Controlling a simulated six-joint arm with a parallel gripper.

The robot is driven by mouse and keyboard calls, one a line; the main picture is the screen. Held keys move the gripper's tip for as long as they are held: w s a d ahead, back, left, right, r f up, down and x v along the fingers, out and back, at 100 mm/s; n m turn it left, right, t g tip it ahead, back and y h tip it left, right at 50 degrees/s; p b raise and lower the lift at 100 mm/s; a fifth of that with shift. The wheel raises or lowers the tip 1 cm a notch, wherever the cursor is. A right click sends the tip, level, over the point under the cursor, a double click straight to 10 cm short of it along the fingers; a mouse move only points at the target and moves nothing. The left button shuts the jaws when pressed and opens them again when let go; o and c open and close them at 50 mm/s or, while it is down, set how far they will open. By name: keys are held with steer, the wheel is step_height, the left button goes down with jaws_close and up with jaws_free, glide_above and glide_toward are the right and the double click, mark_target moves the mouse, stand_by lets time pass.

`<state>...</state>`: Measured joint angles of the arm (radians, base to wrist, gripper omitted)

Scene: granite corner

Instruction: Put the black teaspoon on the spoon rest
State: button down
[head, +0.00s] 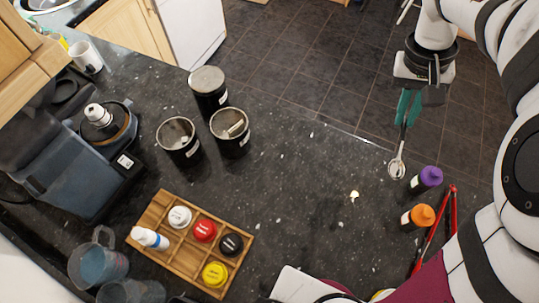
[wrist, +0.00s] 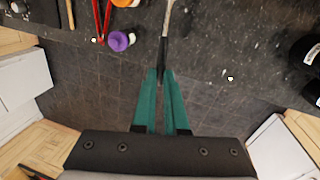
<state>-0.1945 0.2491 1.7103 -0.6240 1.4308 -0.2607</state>
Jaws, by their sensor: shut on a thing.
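My gripper (head: 405,112) has teal fingers, which are closed on the teaspoon's handle. It is at the upper right of the head view, near the counter's far edge. The teaspoon (head: 397,167) has a dark handle and a silvery bowl, and its bowl end points toward the counter. In the wrist view the teaspoon's dark handle (wrist: 163,50) runs upward from between the fingertips (wrist: 161,75), and the bowl is cut off at the top. Whether the bowl touches the counter, I cannot tell. I cannot make out a spoon rest in either view.
Purple-capped (head: 430,177) and orange-capped (head: 421,216) bottles and a red-handled tool (head: 436,235) lie right of the teaspoon. Black canisters (head: 209,92) and a wooden compartment tray (head: 151,214) with capped items stand left. A small pale spot (head: 354,195) shows mid-counter; the counter around it is clear.

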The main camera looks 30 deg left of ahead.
steer(key=s+a+f+n+t+y, duration=0.1)
steer(key=s+a+f+n, duration=0.15)
steer(key=a+n, duration=0.5)
steer(key=s+a+f+n, duration=0.2)
steer(key=s+a+n, duration=0.2)
steer(key=a, duration=0.7)
steer(key=s+a+f+n+t+y, duration=0.1)
steer(key=s+a+f+n, duration=0.3)
steer(key=a, duration=0.6)
steer(key=s+a+f+n, duration=0.3)
steer(key=s+a, duration=0.3)
steer(key=s, duration=0.1)
steer(key=s+a+f+n+y, duration=0.1)
steer(key=s+a+f+n, duration=0.2)
steer(key=s+a, duration=0.3)
steer(key=s+a+f+n, duration=0.3)
steer(key=s+a, duration=0.3)
steer(key=s, duration=0.3)
steer(key=shift+s+f+n+g+y, duration=0.2)
steer(key=shift+f+n+g+y, duration=0.2)
steer(key=shift+n, duration=0.35)
steer(key=shift+s+a+f, duration=0.1)
steer(key=shift+s+f, duration=0.1)
steer(key=shift+f, duration=1.95)
steer(key=shift+f, duration=0.25)
